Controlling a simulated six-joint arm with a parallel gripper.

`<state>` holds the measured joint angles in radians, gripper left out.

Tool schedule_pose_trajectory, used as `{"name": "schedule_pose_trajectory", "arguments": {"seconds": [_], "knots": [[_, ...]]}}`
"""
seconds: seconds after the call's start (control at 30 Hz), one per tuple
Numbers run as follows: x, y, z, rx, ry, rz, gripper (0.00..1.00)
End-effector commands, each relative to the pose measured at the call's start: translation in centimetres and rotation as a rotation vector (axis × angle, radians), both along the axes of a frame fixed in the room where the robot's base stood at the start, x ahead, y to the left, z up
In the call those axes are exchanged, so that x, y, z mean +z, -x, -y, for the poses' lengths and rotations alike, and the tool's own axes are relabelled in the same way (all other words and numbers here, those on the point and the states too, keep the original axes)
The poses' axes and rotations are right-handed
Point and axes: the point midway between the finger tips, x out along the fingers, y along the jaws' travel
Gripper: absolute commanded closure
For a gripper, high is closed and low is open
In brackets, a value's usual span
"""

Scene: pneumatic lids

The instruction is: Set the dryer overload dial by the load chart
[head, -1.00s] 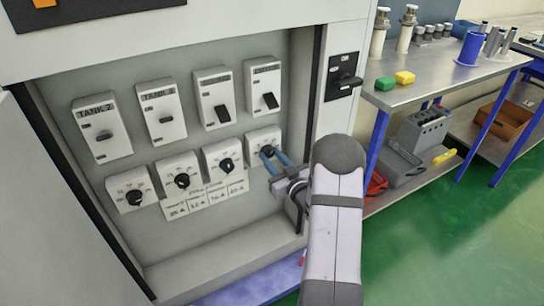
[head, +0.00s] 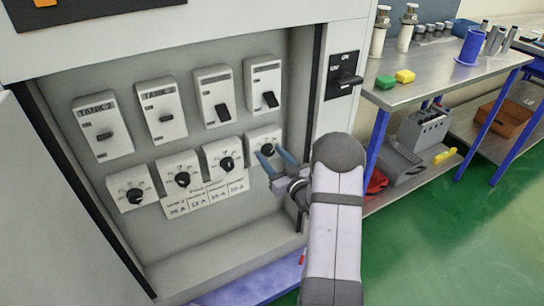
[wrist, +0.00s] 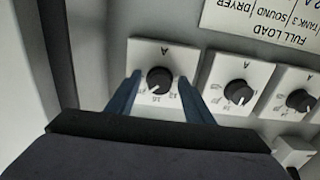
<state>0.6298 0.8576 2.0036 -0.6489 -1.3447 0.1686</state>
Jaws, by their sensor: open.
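The rightmost overload dial (head: 267,149) has a black round knob on a white plate marked A, in the lower row of the open cabinet. My gripper (head: 271,158) is open in front of it, its two blue fingers apart. In the wrist view, upside down, the fingers stand on either side of that knob (wrist: 160,80), with gaps between. Its white pointer aims to the lower left there. The load chart (head: 205,197) is a white card below the dials. In the wrist view the chart (wrist: 262,22) shows FULL LOAD, DRYER, SOUND and TANK 3; its figures are hard to read.
Other dials sit to the left, one of them the neighbouring dial (head: 224,160). Above are several white switch boxes, such as the rightmost (head: 263,85). The cabinet's right edge pillar holds a black rotary switch (head: 343,77). A metal bench (head: 440,85) stands to the right.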

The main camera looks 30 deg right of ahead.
Motion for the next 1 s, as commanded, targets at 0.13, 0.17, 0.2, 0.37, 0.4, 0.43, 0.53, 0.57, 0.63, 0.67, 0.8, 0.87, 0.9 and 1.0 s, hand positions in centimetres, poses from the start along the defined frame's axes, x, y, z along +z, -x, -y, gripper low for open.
{"name": "schedule_pose_trajectory", "arguments": {"seconds": [0.13,0.17,0.2,0.37,0.4,0.43,0.53,0.57,0.63,0.67,0.8,0.87,0.9,1.0], "knots": [[0.0,0.5,0.1,-0.001,0.0,0.0,0.53],[0.0,0.8,0.1,-0.001,0.0,0.0,0.53],[0.0,1.2,0.0,-0.001,0.0,-0.001,0.53],[0.0,3.3,0.1,-0.002,-0.001,-0.002,0.53],[0.0,3.8,0.2,-0.003,-0.001,-0.001,0.53],[0.0,4.3,0.1,-0.004,-0.001,-0.001,0.53],[0.0,5.6,0.1,-0.003,-0.001,-0.001,0.53],[0.0,5.9,0.1,-0.003,-0.001,0.0,0.53],[0.0,6.5,0.1,-0.001,-0.001,-0.001,0.53],[0.0,6.7,0.1,-0.002,0.0,-0.001,0.53],[0.0,7.3,0.0,-0.001,0.0,0.0,0.53],[0.0,7.3,0.0,0.0,0.0,0.001,0.53],[0.0,7.3,0.0,0.0,0.0,0.0,0.53],[0.0,7.3,0.0,0.0,0.0,0.0,0.53]]}}
